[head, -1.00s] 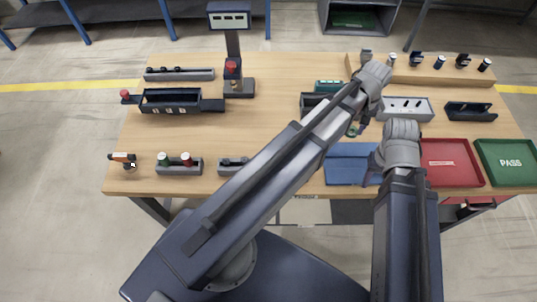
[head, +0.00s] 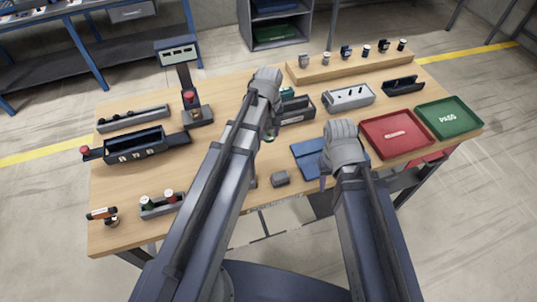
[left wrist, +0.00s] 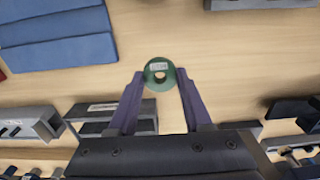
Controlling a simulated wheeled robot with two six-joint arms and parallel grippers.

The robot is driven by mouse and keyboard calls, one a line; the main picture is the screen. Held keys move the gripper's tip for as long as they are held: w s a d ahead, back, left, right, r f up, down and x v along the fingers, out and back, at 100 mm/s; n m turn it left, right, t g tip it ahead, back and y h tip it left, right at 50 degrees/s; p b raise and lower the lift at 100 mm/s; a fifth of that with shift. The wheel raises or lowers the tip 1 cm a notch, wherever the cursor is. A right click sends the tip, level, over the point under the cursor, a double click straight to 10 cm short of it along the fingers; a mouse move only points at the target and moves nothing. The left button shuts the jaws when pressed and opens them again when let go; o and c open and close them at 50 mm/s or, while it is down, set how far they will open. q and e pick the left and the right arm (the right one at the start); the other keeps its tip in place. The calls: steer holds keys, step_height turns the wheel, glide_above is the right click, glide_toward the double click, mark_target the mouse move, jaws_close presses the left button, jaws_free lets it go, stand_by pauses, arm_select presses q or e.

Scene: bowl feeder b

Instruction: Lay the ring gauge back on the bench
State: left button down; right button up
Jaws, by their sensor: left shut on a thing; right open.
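The ring gauge is a green disc with a round hole and a small pale label. It is between the fingertips of my left gripper (left wrist: 160,85) in the left wrist view (left wrist: 160,66), and its face is toward the camera. In the head view the ring gauge (head: 270,136) is a small green spot below my left gripper (head: 267,128), mostly hidden by the arm. Bare wooden bench (left wrist: 225,45) shows around it; I cannot tell how high it is. My right gripper (head: 324,172) is open over the blue mat (head: 306,158), its fingers partly hidden.
A dark open box (head: 297,112) stands just right of my left gripper. A small grey block (head: 281,179) lies near the front edge. The red tray (head: 395,150) and green PASS tray (head: 449,134) are at right. Bare wood (head: 205,150) lies to the left of my left arm.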

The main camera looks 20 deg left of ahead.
mark_target(269, 156)
arm_select(q)
steer(key=shift+w+f+b, duration=0.1)
steer(key=shift+f+b, duration=4.9)
steer(key=shift+f, duration=0.15)
steer(key=shift+f+b, duration=0.15)
steer(key=shift+b, duration=0.15)
steer(key=shift+c, duration=1.6)
jaws_free()
steer(key=shift+r, duration=0.2)
step_height(269, 156, up, 12)
steer(key=p, duration=1.3)
steer(key=s+d+m+y, duration=0.1)
steer(key=s+d+m, duration=0.9)
steer(key=s, duration=0.4)
steer(key=shift+s+d+r+m, duration=0.15)
steer(key=shift+s+d+m, duration=0.05)
steer(key=shift+d+m, duration=0.1)
